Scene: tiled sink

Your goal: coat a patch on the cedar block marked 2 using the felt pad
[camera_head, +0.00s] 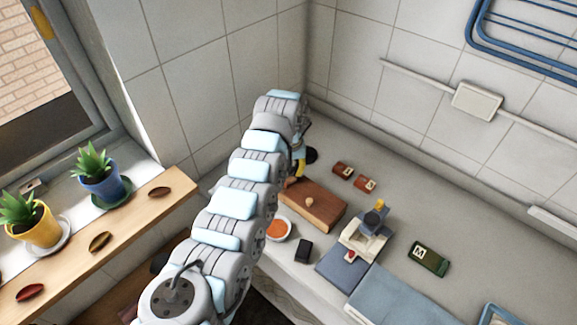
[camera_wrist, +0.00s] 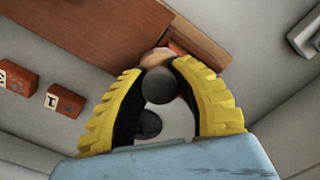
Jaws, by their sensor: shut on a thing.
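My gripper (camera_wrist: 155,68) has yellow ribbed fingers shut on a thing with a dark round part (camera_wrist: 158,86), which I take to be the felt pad. Its far face is hidden. Two more red-brown blocks lie apart to the left: one with a label like 1 (camera_wrist: 66,101), and one at the edge whose label is cut off (camera_wrist: 18,78). In the head view these two blocks (camera_head: 343,170) (camera_head: 365,184) lie right of my gripper (camera_head: 299,168).
A brown wooden board (camera_head: 322,212) lies before my gripper, with a small tan knob on it. A dish of orange stuff (camera_head: 278,229), a black box (camera_head: 303,251), a grey-and-white device (camera_head: 365,232) and a dark green box (camera_head: 428,259) stand nearer. The counter's right side is largely clear.

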